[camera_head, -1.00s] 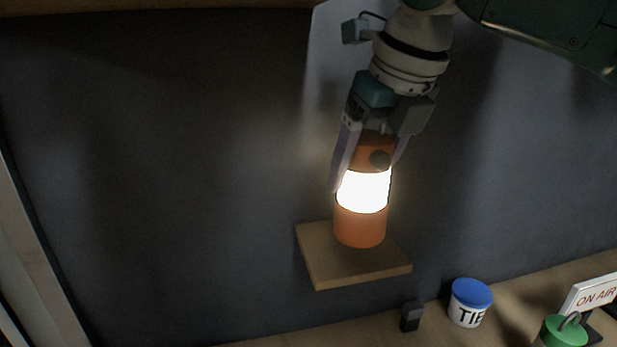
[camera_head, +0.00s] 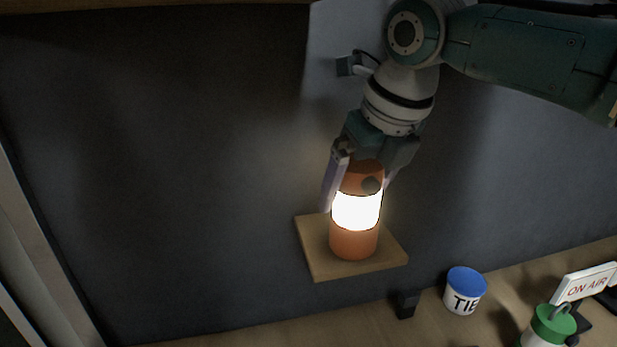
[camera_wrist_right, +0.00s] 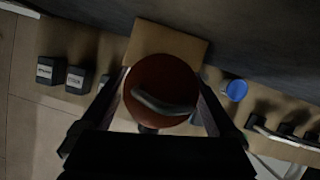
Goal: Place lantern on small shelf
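The orange lantern (camera_head: 354,242) with a glowing white middle stands upright over the small wooden shelf (camera_head: 315,262) on the dark wall. My right gripper (camera_head: 357,200) comes from above with one finger on each side of the lantern, shut on its upper part. The lantern's base looks at or very near the shelf top; I cannot tell if it touches. In the right wrist view the lantern's round top (camera_wrist_right: 160,82) with its dark handle lies between the fingers, and the shelf (camera_wrist_right: 165,38) shows behind it. My left gripper is not in view.
The shelf's left part is bare.

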